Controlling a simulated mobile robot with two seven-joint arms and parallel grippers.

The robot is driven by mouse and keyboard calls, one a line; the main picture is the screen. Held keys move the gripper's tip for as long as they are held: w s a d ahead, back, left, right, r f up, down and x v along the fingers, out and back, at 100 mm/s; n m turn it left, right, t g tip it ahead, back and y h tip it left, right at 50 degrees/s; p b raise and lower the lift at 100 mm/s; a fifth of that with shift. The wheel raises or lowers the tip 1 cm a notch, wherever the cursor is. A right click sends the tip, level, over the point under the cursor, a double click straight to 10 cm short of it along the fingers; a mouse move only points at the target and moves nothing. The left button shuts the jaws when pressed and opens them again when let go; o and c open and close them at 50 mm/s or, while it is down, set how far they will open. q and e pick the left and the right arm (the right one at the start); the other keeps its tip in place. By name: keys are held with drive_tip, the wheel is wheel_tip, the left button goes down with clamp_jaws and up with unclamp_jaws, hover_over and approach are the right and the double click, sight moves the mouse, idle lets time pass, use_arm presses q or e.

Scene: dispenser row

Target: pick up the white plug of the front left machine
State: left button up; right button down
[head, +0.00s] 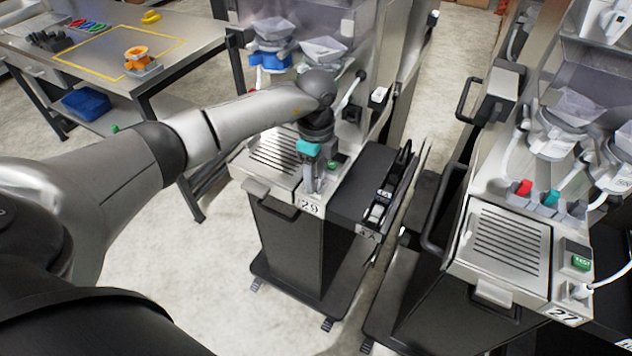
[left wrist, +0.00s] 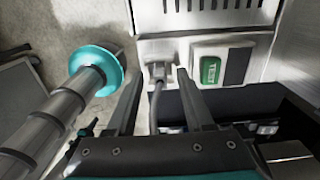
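The front left machine (head: 306,206) bears a label reading 29. My left gripper (head: 312,184) points down over its front ledge, beside the green test button (head: 332,166). In the left wrist view, the pale plug (left wrist: 157,72) sits at the ledge with a grey-looking cable (left wrist: 156,108) running toward me. My left gripper (left wrist: 158,77) is open, with one finger on each side of the plug. I see gaps between fingers and plug. The green test button (left wrist: 210,70) is right of the fingers. In the head view the gripper hides the plug. My right gripper is not in view.
A black bin section (head: 372,190) adjoins the machine on the right. Machine 27 (head: 500,255) stands further right, with its own white plug (head: 579,291). A steel table (head: 105,45) is at upper left. Bare floor lies left of the front left machine.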

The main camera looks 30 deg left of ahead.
sight(316, 177)
use_arm(q)
clamp_jaws()
drive_tip(key=shift+r, duration=0.15)
idle(0.6)
wheel_tip(316, 177, up, 20)
drive_tip(key=shift+p, duration=0.35)
drive_tip(key=shift+r+p, duration=0.95)
idle(1.0)
wheel_tip(316, 177, up, 3)
drive_tip(key=p, duration=0.2)
drive_tip(key=shift+p, duration=0.3)
